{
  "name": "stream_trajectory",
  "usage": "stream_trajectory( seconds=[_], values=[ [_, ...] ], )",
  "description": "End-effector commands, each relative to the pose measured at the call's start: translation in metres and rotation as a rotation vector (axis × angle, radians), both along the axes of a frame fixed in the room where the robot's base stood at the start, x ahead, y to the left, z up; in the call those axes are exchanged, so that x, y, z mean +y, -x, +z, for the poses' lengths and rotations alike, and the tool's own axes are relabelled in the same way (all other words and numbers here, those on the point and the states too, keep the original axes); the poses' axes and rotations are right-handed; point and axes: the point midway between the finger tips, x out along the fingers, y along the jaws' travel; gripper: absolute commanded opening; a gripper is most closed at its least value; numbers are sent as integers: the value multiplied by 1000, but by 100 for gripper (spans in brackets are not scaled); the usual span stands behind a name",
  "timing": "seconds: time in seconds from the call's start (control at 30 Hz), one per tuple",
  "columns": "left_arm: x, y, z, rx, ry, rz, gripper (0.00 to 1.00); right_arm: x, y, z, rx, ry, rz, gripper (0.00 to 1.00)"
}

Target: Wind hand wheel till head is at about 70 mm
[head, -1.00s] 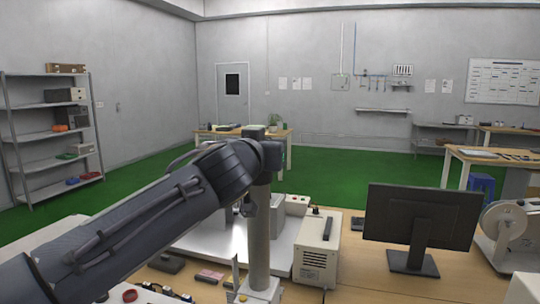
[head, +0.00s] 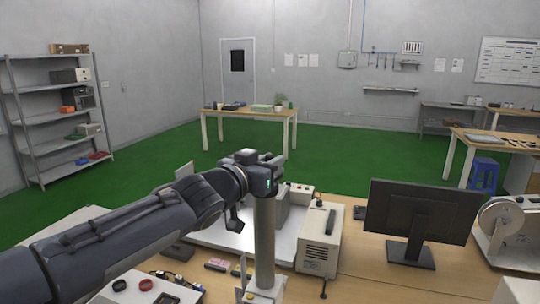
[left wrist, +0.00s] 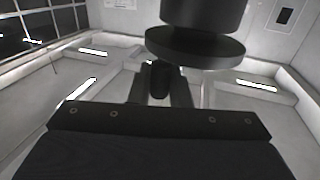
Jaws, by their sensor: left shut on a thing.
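A grey upright column (head: 264,245) on a light foot stands at the bench's front edge. My left gripper (head: 268,184) is at the column's top. In the left wrist view a dark round disc with a thick hub, apparently the hand wheel (left wrist: 195,45), hangs close over the fingers. My left gripper (left wrist: 161,88) is shut there on a short dark part, apparently the wheel's handle (left wrist: 159,76). My arm hides most of the column top in the head view. No height scale or reading is legible. My right gripper is out of view.
A white instrument box (head: 319,240) stands just right of the column. A black monitor (head: 420,218) and a machine with a round reel (head: 503,228) stand farther right. A silver plate (head: 225,237) lies behind my arm. Small items lie along the front left.

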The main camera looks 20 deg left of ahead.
Motion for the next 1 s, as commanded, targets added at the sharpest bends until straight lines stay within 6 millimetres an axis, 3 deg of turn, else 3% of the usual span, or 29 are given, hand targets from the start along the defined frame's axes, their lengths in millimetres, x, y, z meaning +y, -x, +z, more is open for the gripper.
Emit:
stream_trajectory(
  seconds=[0.27, 0.3, 0.43, 0.77, 1.0],
  values=[
    [0, 0, -4, 7, -1, 0, 0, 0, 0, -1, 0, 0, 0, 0],
    [0, 0, -4, 7, -1, 0, 21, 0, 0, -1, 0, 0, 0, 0],
    [0, 0, -3, 5, -1, 1, 36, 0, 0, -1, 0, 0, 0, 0],
    [2, 4, 0, 2, 0, 1, 36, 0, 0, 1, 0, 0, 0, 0],
    [13, 40, 2, 0, 1, 1, 36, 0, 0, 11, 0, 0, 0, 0]
  ],
)
